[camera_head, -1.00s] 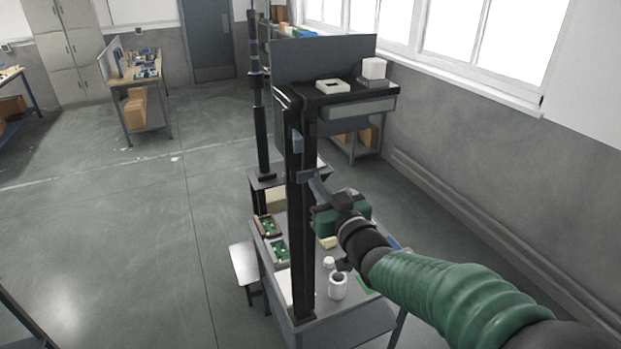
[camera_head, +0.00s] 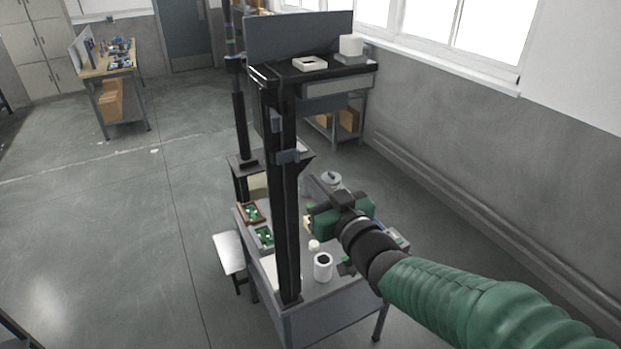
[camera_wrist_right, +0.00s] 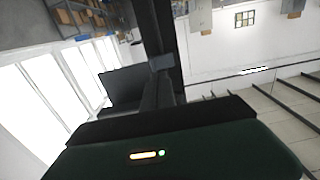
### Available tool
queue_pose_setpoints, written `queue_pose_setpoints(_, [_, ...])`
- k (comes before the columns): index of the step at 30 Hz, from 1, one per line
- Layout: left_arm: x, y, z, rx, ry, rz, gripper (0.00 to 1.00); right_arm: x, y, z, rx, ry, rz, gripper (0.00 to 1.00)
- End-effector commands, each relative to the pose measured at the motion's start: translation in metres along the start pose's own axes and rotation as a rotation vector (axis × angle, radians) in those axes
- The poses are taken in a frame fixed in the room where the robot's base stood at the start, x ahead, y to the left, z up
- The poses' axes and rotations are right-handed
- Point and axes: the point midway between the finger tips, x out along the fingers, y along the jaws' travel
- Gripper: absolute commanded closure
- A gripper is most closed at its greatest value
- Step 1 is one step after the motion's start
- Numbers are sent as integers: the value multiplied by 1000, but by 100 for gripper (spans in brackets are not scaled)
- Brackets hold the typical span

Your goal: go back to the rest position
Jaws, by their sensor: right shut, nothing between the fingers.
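My right gripper (camera_head: 316,184) shows in the head view at the end of my green right arm, which comes in from the lower right. It is shut with nothing held, above the grey workbench (camera_head: 345,309) and just right of the black lift column (camera_head: 283,215). A grey bracket (camera_head: 288,156) sits on the column, a little above and left of the fingertips, with a gap between. In the right wrist view, the dark column (camera_wrist_right: 163,30) rises beyond my green gripper housing, and the view is tilted. My left gripper is in neither view.
A raised shelf (camera_head: 330,70) behind holds a white box (camera_head: 310,63). A stool (camera_head: 229,252) stands left of the bench. Open floor lies to the left.

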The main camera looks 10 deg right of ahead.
Motion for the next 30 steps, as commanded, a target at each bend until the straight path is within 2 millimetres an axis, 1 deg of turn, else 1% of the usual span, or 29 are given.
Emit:
queue_pose_setpoints(2, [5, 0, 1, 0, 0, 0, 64, -2, 4, 16, 2, -34, 16, 100])
queue_pose_setpoints(4, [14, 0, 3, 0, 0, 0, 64, -8, 13, 49, 8, -115, 52, 100])
queue_pose_setpoints(5, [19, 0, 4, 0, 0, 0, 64, -13, 18, 69, 12, -166, 74, 100])
queue_pose_setpoints(6, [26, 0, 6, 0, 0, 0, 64, -21, 26, 100, 18, -246, 105, 100])
queue_pose_setpoints(8, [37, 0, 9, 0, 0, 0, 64, -40, 36, 151, 32, -386, 154, 100])
queue_pose_setpoints(9, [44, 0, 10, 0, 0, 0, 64, -56, 42, 185, 42, -485, 182, 100])
queue_pose_setpoints(11, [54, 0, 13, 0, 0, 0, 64, -85, 46, 232, 62, -633, 219, 100])
queue_pose_setpoints(12, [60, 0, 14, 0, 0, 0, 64, -106, 47, 263, 78, -732, 238, 100])
queue_pose_setpoints(14, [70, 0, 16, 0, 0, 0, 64, -140, 45, 304, 104, -881, 258, 100])
queue_pose_setpoints(15, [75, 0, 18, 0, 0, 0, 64, -164, 42, 328, 122, -973, 267, 100])
queue_pose_setpoints(18, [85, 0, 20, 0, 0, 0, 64, -214, 30, 369, 167, -1165, 272, 100])
queue_pose_setpoints(21, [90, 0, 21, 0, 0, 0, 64, -246, 20, 387, 199, -1282, 268, 100])
queue_pose_setpoints(22, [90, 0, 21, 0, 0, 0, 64, -252, 19, 390, 205, -1303, 266, 100])
queue_pose_setpoints(25, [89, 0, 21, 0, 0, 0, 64, -259, 16, 392, 212, -1330, 264, 100])
queue_pose_setpoints(30, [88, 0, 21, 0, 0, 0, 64, -258, 16, 391, 211, -1329, 264, 100])
